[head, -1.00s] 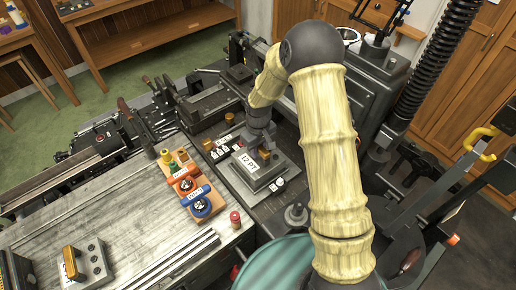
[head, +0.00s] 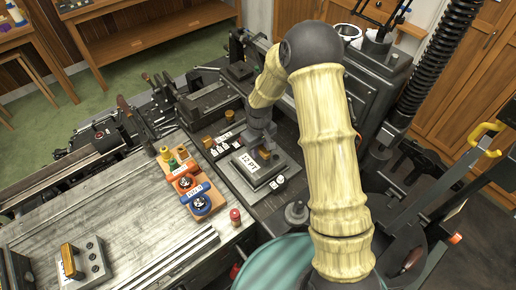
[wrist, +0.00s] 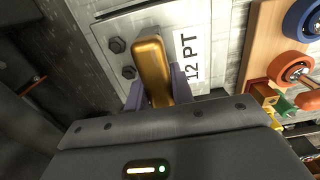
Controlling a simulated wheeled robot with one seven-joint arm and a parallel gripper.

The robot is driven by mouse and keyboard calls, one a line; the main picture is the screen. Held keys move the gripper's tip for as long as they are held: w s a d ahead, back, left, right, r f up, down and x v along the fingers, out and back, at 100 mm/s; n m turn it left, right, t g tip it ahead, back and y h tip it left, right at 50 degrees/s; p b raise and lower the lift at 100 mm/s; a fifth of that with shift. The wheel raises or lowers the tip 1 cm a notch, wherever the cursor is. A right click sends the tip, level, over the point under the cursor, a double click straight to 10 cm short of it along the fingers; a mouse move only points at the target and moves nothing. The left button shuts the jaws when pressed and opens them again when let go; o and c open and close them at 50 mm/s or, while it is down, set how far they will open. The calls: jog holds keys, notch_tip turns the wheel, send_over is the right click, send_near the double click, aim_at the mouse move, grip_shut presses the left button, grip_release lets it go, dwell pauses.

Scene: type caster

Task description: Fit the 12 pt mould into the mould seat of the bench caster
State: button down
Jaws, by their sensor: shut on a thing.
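The 12 pt mould is a grey block with a white "12 PT" label (head: 250,163) and a brass handle. In the head view it is over the dark bench caster (head: 210,105), low above or on a flat grey plate (head: 284,194); I cannot tell which. My gripper (wrist: 152,92) is shut on the brass handle (wrist: 151,62), with one finger on each side. The mould's bolts and label (wrist: 187,57) show in the wrist view. The mould seat is hidden or not clearly seen beneath the mould and gripper.
A wooden rack with orange and blue spools (head: 200,204) stands left of the mould. A small red-capped jar (head: 235,217) is nearby. Another grey block with a brass handle (head: 90,262) sits at the bench's front left. The middle of the bench (head: 120,220) is clear.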

jog(key=shift+w+f, duration=0.1)
jog(key=shift+f, duration=0.05)
jog(key=c, duration=1.2)
grip_release()
jog(key=shift+o, duration=0.4)
jog(key=shift+s, duration=0.2)
jog(key=shift+f, duration=0.1)
notch_tip(320, 180, up, 18)
jog(key=b, duration=0.4)
jog(key=shift+f, duration=0.2)
